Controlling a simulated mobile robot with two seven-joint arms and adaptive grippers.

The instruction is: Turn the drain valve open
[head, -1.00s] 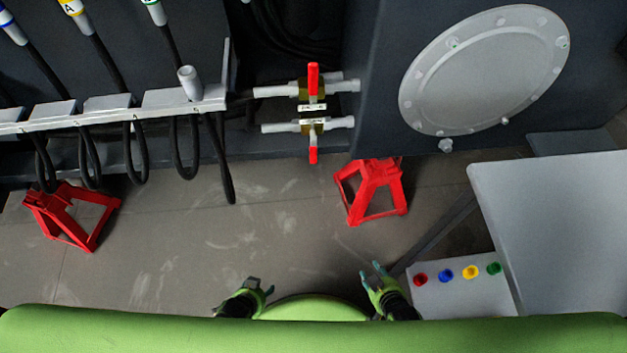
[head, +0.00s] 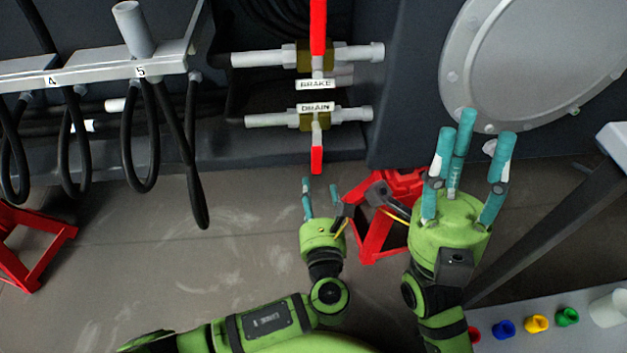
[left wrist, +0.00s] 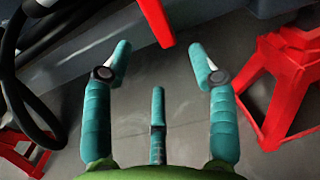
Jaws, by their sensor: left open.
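The drain valve (head: 305,120) is a brass body on a grey horizontal pipe, under a DRAIN label (head: 316,107). Its red-tipped handle (head: 317,160) points down in the head view, crosswise to the pipe. My left gripper (head: 320,190) is open and empty just below the handle tip, apart from it. In the left wrist view, a red handle end (left wrist: 157,20) shows at the top, beyond the gap between my spread fingers (left wrist: 160,75). My right gripper (head: 472,150) is open and empty, further right, with its fingers pointing up.
The brake valve (head: 304,55) with its longer red handle (head: 318,25) sits directly above. A red stand (head: 375,235) is right of my left gripper, partly hidden. Black hoses (head: 185,150) hang at the left. A round bolted cover (head: 530,60) is at the right.

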